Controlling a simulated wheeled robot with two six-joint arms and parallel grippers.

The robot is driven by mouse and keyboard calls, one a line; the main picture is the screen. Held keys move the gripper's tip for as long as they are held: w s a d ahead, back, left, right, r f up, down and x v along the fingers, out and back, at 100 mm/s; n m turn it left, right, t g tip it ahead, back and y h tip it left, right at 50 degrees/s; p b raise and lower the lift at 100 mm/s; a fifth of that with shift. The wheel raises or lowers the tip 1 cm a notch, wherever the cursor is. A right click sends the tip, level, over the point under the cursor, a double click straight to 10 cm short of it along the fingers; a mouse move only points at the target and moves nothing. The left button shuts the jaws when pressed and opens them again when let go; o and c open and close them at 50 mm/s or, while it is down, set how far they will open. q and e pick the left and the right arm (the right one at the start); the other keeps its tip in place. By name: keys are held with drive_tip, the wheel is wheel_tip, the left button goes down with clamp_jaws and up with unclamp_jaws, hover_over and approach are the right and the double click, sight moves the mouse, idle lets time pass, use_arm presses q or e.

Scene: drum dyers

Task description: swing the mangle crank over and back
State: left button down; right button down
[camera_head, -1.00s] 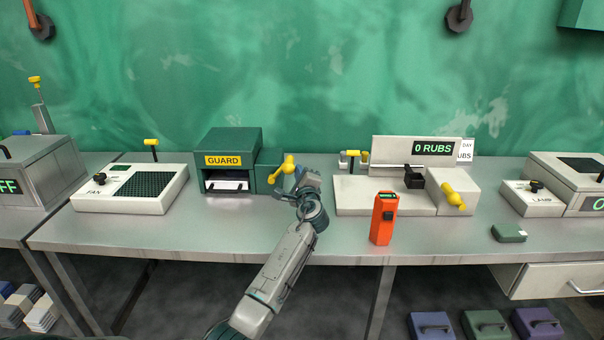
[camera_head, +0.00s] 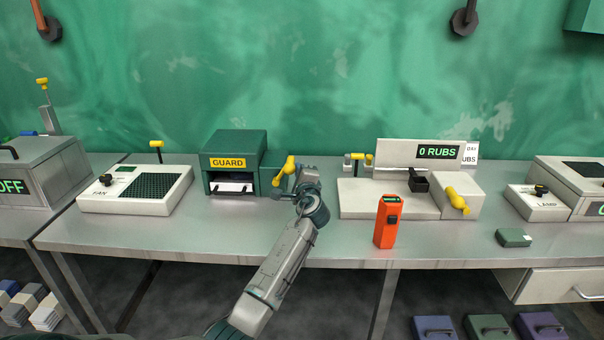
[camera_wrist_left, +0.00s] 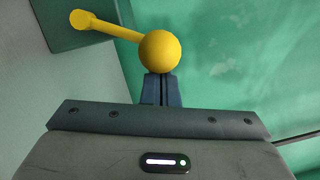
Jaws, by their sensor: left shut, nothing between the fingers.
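The mangle is a dark green box (camera_head: 231,149) with a yellow GUARD label, on the grey bench left of centre. Its yellow crank (camera_head: 283,172) is on its right side, with the arm slanting up and right to a knob. My left gripper (camera_head: 298,174) is right at the knob, its arm coming from below. In the left wrist view the round yellow knob (camera_wrist_left: 160,51) is just past the closed blue fingertips (camera_wrist_left: 160,88), overlapping them; whether they touch is unclear. The fingers are shut with nothing between them. My right gripper is not in view.
An orange handheld device (camera_head: 387,222) stands on the bench to the right of my arm. Behind it is a white rubbing machine (camera_head: 388,205) reading 0 RUBS. A white FAN unit (camera_head: 137,189) is to the left. Bench in front of the mangle is clear.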

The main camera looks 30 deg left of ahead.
use_arm(q)
drive_tip(key=s+a+r+n+h, duration=0.1)
drive_tip(key=s+a+n, duration=0.2)
drive_tip(key=a+n, duration=0.2)
drive_tip(key=s+a+r+n+g+h, duration=0.1)
drive_tip(key=s+a+n, duration=0.2)
drive_tip(key=a+n, duration=0.3)
drive_tip(key=shift+s+n+h+p, duration=0.3)
drive_tip(key=shift+s+h+p, duration=0.1)
drive_tip(key=shift+a, duration=0.1)
idle(0.3)
